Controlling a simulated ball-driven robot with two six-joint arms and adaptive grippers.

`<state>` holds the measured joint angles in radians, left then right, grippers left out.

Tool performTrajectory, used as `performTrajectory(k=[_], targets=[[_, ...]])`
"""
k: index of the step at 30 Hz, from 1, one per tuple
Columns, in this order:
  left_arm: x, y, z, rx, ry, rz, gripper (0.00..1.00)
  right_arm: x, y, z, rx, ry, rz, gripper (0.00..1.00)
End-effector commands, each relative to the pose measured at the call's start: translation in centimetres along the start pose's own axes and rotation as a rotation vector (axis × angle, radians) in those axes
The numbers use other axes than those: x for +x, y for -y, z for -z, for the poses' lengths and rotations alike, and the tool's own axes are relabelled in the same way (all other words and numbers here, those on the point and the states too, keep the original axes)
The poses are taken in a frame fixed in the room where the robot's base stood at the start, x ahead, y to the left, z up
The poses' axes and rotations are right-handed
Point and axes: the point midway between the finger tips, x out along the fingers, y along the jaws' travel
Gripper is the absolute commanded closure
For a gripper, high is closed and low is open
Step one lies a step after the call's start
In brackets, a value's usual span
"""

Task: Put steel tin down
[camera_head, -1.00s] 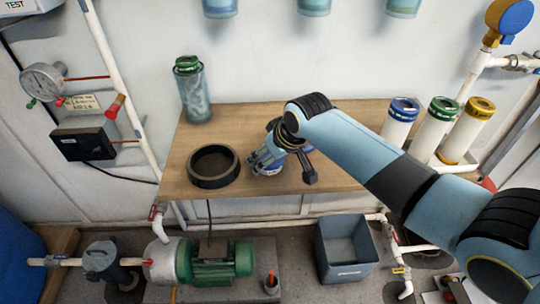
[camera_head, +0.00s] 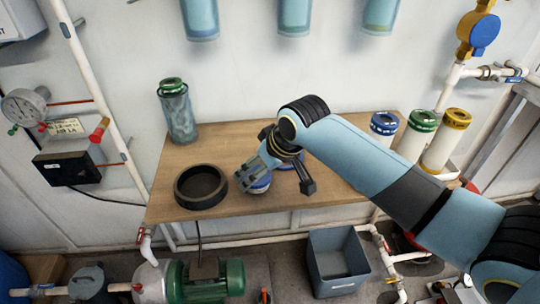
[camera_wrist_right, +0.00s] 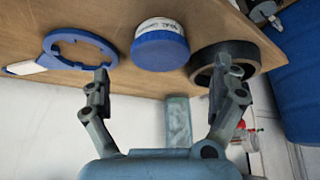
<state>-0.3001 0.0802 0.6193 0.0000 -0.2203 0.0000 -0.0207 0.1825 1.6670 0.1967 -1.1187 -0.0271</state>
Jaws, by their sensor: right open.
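The steel tin, with a pale labelled side and a blue end, shows in the wrist view (camera_wrist_right: 160,48) on the wooden bench. In the head view the tin (camera_head: 262,188) is mostly hidden under my right gripper (camera_head: 247,178). My right gripper is open; in the wrist view its two fingers (camera_wrist_right: 161,72) are spread wide with the tin beyond and between the tips. I see no finger touching it. My left gripper is out of view.
A black ring (camera_head: 201,186) lies just left of the tin on the bench (camera_head: 225,140). A blue ring-headed tool (camera_wrist_right: 80,37) lies on the tin's other side. A green-capped clear cylinder (camera_head: 177,112) stands at the back left; several white cartridges (camera_head: 416,138) stand right.

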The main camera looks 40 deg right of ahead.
Motion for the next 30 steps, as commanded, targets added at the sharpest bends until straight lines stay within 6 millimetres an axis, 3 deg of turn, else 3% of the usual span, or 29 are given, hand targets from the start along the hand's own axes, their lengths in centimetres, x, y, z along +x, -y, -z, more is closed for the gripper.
performTrajectory(k=[6,11,30], targets=[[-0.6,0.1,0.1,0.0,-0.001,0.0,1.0,-4.8,-0.1,0.0,-0.003,-0.002,-0.001,0.05],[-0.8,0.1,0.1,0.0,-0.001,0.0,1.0,-6.7,0.0,0.0,-0.001,0.0,-0.001,0.05],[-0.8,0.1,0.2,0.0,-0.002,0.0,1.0,-7.2,0.0,-0.1,-0.001,0.001,0.0,0.05]])
